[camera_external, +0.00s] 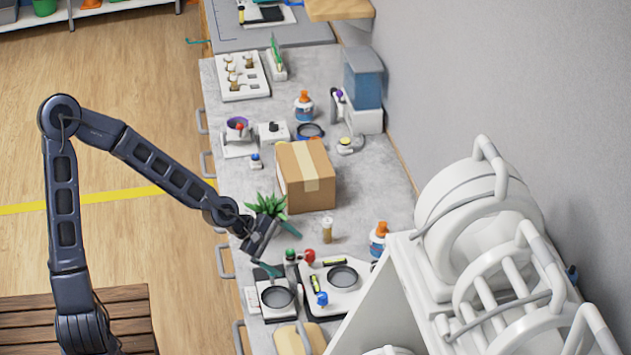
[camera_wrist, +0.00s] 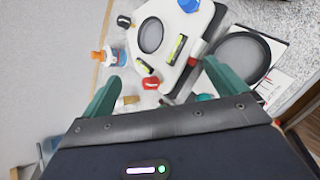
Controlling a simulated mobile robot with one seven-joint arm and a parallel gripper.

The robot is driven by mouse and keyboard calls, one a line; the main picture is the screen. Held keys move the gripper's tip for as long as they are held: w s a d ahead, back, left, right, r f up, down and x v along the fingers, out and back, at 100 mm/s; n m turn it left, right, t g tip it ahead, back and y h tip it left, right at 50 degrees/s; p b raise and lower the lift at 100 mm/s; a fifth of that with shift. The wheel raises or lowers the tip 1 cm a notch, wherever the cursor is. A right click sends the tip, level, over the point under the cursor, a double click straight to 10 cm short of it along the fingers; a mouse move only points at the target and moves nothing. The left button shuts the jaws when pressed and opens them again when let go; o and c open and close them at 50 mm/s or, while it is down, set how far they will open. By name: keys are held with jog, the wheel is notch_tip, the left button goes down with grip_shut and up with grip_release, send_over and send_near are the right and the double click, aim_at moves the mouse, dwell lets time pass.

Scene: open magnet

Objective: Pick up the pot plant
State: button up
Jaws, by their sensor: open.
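The pot plant (camera_external: 267,203) shows in the external view as spiky green leaves on the counter, just behind my gripper and in front of the cardboard box. Its pot is hidden, and I cannot tell whether a finger touches the leaves. My gripper (camera_external: 277,242) is tilted over the counter's left part, with its teal fingers spread apart. In the wrist view my gripper (camera_wrist: 164,76) is open, with nothing held between the fingers. I cannot make out the plant in the wrist view.
A cardboard box (camera_external: 306,175) stands beyond the plant. Lab devices with round dark plates (camera_external: 343,277) and a small brown vial (camera_external: 327,230) are nearby. An orange-capped bottle (camera_external: 379,238) stands near large white equipment (camera_external: 480,230) at right. Bare counter (camera_external: 365,200) lies right of the box.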

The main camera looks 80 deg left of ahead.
jog(key=s+a+r+n+t+y, duration=0.4)
jog(key=a+r+n, duration=0.3)
jog(key=a+r, duration=0.45)
jog(key=s+a+r+n+t+y, duration=0.35)
jog(key=s+a+r+n, duration=0.3)
jog(key=a+r, duration=0.45)
jog(key=h, duration=0.1)
send_near(280, 196)
jog(key=shift+n, duration=0.45)
jog(key=shift+a+f+x, duration=0.1)
jog(key=shift+f+x, duration=0.05)
jog(key=shift+x, duration=0.95)
jog(key=shift+a+f+x, duration=0.15)
jog(key=shift+x, duration=0.9)
jog(key=shift+a+f+x, duration=0.1)
jog(key=shift+f+x, duration=0.05)
jog(key=shift+x, duration=0.95)
jog(key=shift+s, duration=0.1)
jog(key=c, duration=1.7)
